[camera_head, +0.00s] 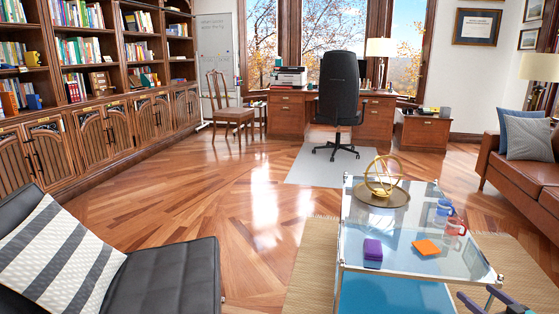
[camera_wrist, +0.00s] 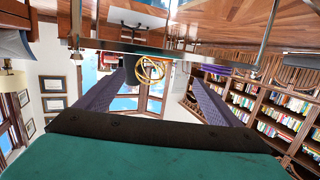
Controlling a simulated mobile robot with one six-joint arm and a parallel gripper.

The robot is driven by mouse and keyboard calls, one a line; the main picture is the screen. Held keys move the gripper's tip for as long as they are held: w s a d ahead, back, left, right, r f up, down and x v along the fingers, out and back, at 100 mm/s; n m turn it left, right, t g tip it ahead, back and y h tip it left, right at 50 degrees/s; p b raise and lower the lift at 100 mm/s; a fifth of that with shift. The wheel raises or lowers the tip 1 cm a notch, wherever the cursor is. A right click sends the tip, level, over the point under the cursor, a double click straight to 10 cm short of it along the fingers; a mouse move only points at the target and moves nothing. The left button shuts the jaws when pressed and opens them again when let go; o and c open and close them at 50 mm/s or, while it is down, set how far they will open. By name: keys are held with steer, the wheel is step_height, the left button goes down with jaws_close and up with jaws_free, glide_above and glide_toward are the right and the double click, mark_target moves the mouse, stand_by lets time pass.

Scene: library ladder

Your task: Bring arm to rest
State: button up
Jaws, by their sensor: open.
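My gripper (camera_head: 484,298) shows at the bottom right corner of the head view, by the near right corner of the glass coffee table (camera_head: 385,246). Only its end shows there; the rest of the arm is out of frame. In the wrist view, which is upside down, my gripper (camera_wrist: 152,72) has two dark patterned fingers spread wide apart. Nothing is between the fingertips; the gold armillary ornament (camera_wrist: 151,70) and the windows show in the gap behind them.
A black chair (camera_head: 170,280) stands left, a brown sofa (camera_head: 520,182) right. Wood floor between is clear.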

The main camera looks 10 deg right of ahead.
steer(key=w+a+f+g+y+p, duration=0.2)
steer(key=a+f, duration=0.1)
steer(key=a, duration=0.5)
steer(key=w+a+f+g+y+p, duration=0.1)
steer(key=w+a+f+g+p, duration=0.15)
steer(key=a, duration=0.45)
steer(key=w+a+f+g+y+p, duration=0.1)
steer(key=w+a+f+y+p, duration=0.15)
steer(key=a, duration=0.55)
steer(key=s+a+f+g+y+p, duration=0.1)
steer(key=s+a+f+g+p, duration=0.15)
steer(key=a, duration=0.65)
steer(key=s+a+f+g+p, duration=0.1)
steer(key=a+f+g+p, duration=0.2)
steer(key=a, duration=0.6)
steer(key=s+a+f+g+h+p, duration=0.1)
steer(key=s+a+f+g+p, duration=0.1)
steer(key=s+a+g+p, duration=0.75)
steer(key=s+a+r+h+p, duration=0.1)
steer(key=s+a+h+p, duration=0.1)
steer(key=s, duration=0.6)
steer(key=s+a+r+g+h+p, duration=0.1)
steer(key=s+a+h+p, duration=0.1)
steer(key=s+a, duration=0.3)
steer(key=shift+s+a+h, duration=0.2)
steer(key=shift+s+h, duration=0.55)
steer(key=shift+s, duration=1.2)
steer(key=shift+r, duration=0.1)
